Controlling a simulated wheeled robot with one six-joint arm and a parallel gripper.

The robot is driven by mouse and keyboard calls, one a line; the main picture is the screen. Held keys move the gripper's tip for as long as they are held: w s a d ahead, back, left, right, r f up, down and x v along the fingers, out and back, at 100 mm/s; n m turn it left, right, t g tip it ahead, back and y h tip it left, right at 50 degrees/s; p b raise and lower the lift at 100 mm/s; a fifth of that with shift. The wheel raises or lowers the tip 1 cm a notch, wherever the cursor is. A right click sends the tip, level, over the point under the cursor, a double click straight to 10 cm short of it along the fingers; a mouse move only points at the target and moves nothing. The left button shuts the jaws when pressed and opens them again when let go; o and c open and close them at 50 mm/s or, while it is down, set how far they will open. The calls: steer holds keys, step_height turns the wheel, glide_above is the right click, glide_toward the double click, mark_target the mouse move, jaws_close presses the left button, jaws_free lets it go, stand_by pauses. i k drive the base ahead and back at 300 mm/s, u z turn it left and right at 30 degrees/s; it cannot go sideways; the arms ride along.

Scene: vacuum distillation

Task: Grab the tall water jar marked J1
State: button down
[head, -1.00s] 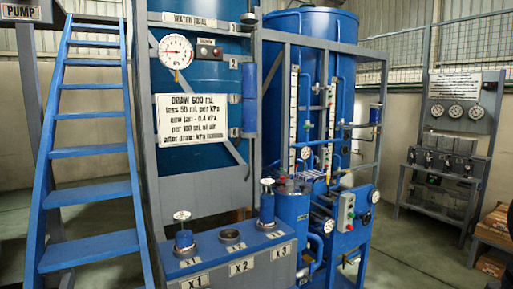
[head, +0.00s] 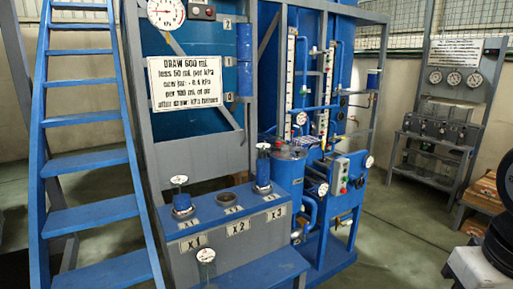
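I cannot read a J1 mark anywhere, so I cannot tell which vessel is jar J1. Two blue-bodied fittings stand on the bench top: one with a white dial (head: 181,195) behind the X1 label, and one blue cylinder (head: 263,168) near X3. Between them is a dark round opening (head: 226,198) behind X2. My gripper is not in view.
The grey bench (head: 235,255) has a blue step (head: 265,272) at its front. A blue ladder (head: 92,165) stands left. A blue pump rig (head: 345,190) stands behind right. Dark rounded shapes (head: 492,215) fill the right edge. Open floor (head: 400,235) lies between.

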mark_target(263, 151)
steer(key=u, duration=0.15)
steer(key=i, duration=1)
steer(key=u, duration=0.4)
